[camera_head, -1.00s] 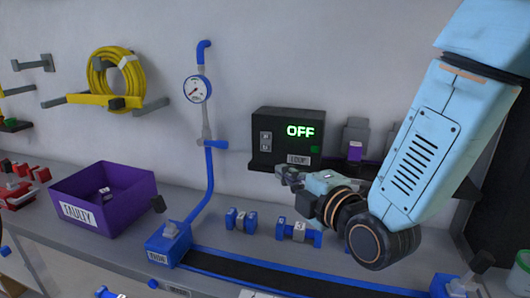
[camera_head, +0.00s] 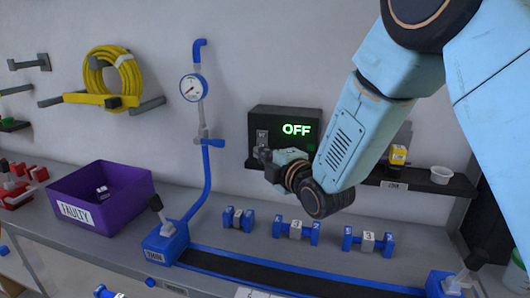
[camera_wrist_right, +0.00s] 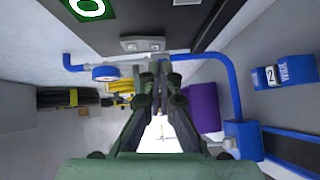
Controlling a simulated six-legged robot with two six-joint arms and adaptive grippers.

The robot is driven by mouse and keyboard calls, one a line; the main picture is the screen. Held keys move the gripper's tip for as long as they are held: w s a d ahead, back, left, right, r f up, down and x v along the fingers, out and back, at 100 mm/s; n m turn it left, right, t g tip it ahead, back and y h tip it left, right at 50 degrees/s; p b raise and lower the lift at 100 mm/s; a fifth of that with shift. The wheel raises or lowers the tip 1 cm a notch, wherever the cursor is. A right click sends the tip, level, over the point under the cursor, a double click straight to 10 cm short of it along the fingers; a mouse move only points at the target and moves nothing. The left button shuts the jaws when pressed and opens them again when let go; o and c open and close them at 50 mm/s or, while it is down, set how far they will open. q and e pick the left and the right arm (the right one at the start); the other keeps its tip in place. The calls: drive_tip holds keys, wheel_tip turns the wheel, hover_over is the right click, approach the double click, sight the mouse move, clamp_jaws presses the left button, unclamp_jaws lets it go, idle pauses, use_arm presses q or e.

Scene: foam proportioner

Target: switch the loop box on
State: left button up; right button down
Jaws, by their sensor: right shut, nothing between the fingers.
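The loop box (camera_head: 285,120) is a black box on the back wall with a lit green "OFF" display. Its grey switch plate (camera_head: 262,136) is at the left of its front; in the right wrist view this plate (camera_wrist_right: 142,44) lies just past the fingertips. My right gripper (camera_head: 263,154) is shut and empty, just below the switch plate in the head view; it also shows in the right wrist view (camera_wrist_right: 160,76). I cannot tell whether it touches the box. The gripper and arm hide the box's lower front. My left gripper is not in view.
A shelf (camera_head: 420,184) runs right of the box, with a yellow item (camera_head: 398,155) and a white cup (camera_head: 440,175). A gauge (camera_head: 193,88) on a blue pipe (camera_head: 209,175) stands to the left. A purple bin (camera_head: 125,187) and several blue-ended parts are on the bench below.

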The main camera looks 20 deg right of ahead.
drive_tip(key=shift+w+d, duration=0.5)
drive_tip(key=shift+w, duration=0.1)
drive_tip(key=shift+w+f, duration=0.1)
drive_tip(key=shift+f, duration=0.05)
drive_tip(key=shift+w+d+n+t+b, duration=0.1)
drive_tip(key=shift+w+n+t+b, duration=0.15)
drive_tip(key=shift+b, duration=0.5)
drive_tip(key=shift+s+f, duration=0.1)
